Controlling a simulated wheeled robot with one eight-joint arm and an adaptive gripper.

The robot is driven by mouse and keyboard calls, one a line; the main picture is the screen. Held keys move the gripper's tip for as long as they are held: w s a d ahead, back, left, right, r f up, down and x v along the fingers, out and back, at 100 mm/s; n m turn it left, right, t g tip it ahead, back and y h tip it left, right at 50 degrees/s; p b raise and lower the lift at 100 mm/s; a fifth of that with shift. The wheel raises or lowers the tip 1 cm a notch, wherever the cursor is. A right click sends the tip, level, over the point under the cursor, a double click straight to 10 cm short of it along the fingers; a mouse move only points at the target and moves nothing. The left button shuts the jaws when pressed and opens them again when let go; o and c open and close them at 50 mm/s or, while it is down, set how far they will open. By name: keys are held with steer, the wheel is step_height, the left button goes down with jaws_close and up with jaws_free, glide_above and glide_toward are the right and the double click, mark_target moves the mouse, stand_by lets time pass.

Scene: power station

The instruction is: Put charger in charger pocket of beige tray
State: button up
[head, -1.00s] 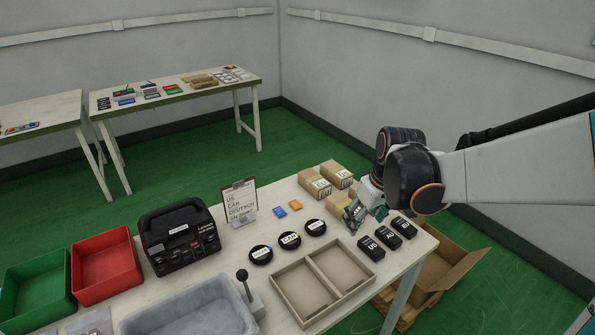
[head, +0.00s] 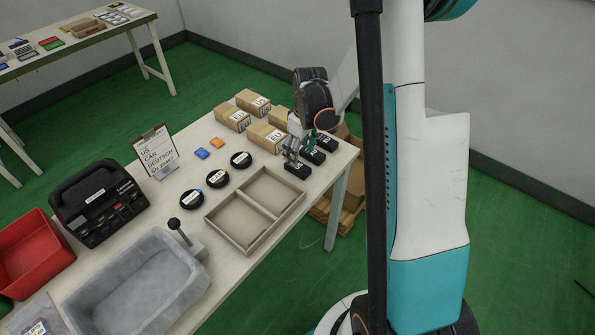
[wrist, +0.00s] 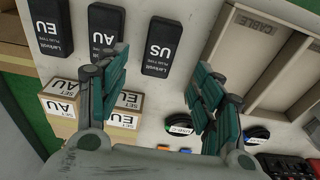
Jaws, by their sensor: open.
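Three black chargers lie in a row at the table's right end: the US charger (head: 297,168) nearest the tray, then the AU charger (head: 313,156) and the EU charger (head: 328,143). In the wrist view the US charger (wrist: 160,48), AU charger (wrist: 105,25) and EU charger (wrist: 50,24) show their labels. My gripper (head: 293,150) is open and empty above the US charger, which appears between its fingers in the wrist view (wrist: 163,64). The beige tray (head: 247,245) has two empty compartments; the wrist view shows a CABLE label in one. The other pocket's label is not readable.
Labelled cardboard boxes (head: 268,137) stand behind the chargers. Black round coils (head: 217,179) lie left of the tray, with a blue piece (head: 202,153) and an orange piece (head: 217,143) behind. A grey basin (head: 150,292), lever (head: 185,235), black case (head: 98,203) and sign (head: 156,152) stand further left.

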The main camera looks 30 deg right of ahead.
mark_target(298, 166)
steer(key=shift+w+f+b, duration=0.2)
steer(key=shift+f+b, duration=0.55)
steer(key=shift+f, duration=0.95)
steer(key=shift+w+f+b, duration=0.15)
steer(key=shift+f+b, duration=0.55)
steer(key=shift+f, duration=1)
steer(key=shift+a, duration=0.1)
steer(key=shift+c, duration=0.2)
steer(key=c, duration=1.3)
steer(key=shift+r, duration=0.15)
steer(key=shift+c, duration=0.2)
